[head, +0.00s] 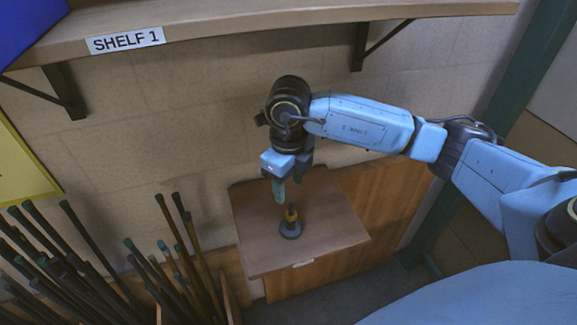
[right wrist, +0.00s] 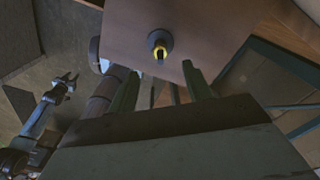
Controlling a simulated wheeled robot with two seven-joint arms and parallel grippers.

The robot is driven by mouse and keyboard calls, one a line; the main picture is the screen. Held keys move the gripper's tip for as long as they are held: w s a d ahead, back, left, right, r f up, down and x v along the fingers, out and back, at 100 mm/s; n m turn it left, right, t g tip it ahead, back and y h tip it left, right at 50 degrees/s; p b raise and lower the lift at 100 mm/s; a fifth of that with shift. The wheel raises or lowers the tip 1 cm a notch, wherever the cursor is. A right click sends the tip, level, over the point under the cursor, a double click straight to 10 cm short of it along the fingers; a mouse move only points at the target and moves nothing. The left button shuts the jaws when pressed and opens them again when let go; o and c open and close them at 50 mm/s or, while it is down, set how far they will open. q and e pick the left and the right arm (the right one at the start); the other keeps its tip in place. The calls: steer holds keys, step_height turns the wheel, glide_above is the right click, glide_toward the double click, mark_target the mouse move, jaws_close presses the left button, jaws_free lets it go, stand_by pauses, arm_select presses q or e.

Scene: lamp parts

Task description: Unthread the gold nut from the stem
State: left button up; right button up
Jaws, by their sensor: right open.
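The gold nut (head: 291,213) sits on a short upright stem that rises from a dark round base (head: 290,231) on a small wooden table. In the right wrist view the gold nut (right wrist: 160,50) shows over the base (right wrist: 158,39), beyond my fingertips. My right gripper (head: 283,190) points down above the stem, open and empty, apart from the nut. In the right wrist view its two green fingers (right wrist: 160,82) are spread. My left gripper (right wrist: 67,79) shows small at the left of that view, fingers apart and empty. It is outside the head view.
The wooden table top (head: 335,225) is otherwise clear. A shelf (head: 235,22) labelled SHELF 1 runs along the wall above my right arm. Several dark rods (head: 75,260) stand in bins at the lower left, left of the table. A green post (head: 500,110) stands at the right.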

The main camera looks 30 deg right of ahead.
step_height(320, 180, down, 9)
steer(key=shift+r+p, duration=0.2)
steer(key=shift+p, duration=0.3)
steer(key=shift+c, duration=0.4)
jaws_close()
steer(key=shift+r+p, duration=0.55)
steer(key=shift+r, duration=0.4)
step_height(320, 180, up, 5)
steer(key=p, duration=0.3)
steer(key=shift+f, duration=0.1)
stand_by(0.4)
steer(key=shift+r, duration=0.25)
